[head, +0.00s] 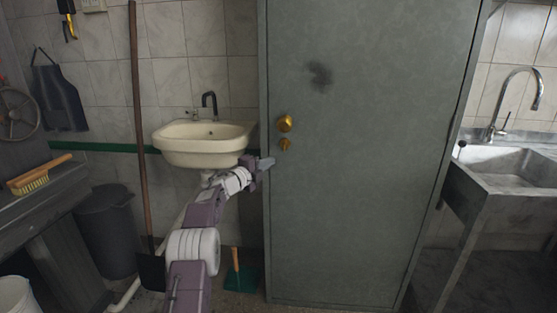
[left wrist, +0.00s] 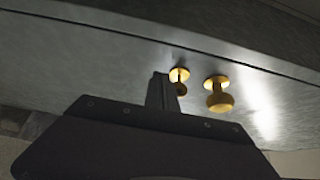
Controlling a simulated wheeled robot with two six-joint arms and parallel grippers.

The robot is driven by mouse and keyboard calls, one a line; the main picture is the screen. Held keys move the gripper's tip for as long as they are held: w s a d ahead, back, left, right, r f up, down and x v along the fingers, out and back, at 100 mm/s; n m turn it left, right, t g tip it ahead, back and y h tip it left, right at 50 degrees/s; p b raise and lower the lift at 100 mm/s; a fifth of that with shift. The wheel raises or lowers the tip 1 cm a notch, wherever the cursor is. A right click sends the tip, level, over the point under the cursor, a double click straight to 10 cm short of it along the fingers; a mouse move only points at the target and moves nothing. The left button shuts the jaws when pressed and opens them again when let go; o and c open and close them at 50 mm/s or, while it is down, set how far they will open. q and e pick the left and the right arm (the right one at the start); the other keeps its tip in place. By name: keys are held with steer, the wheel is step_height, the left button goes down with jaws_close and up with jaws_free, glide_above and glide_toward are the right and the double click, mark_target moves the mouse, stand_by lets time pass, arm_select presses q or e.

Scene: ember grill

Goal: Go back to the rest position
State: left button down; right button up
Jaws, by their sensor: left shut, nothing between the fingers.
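My left gripper (head: 266,163) is shut and empty. In the head view it is raised in front of the left edge of a grey metal door (head: 360,170), just below and left of the brass knobs. The larger brass knob (head: 285,123) sits above a smaller one (head: 286,144). In the left wrist view the shut fingers (left wrist: 160,92) point at the door, close beside the small knob (left wrist: 179,80); the large knob (left wrist: 218,95) is to its right. I cannot tell whether the fingers touch the door. My right gripper is not in view.
A cream washbasin (head: 203,143) hangs on the tiled wall behind my left arm. A metal sink (head: 515,165) stands at the right. A bench with a brush (head: 40,175), a dark bin (head: 107,230), a long-handled shovel (head: 139,130) and a green dustpan (head: 241,275) are at the left and below.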

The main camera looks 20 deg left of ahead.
arm_select(q)
steer(key=s+a, duration=0.2)
steer(key=a, duration=0.1)
steer(key=s+a+p, duration=0.1)
steer(key=shift+a+r, duration=0.15)
steer(key=shift+a, duration=0.25)
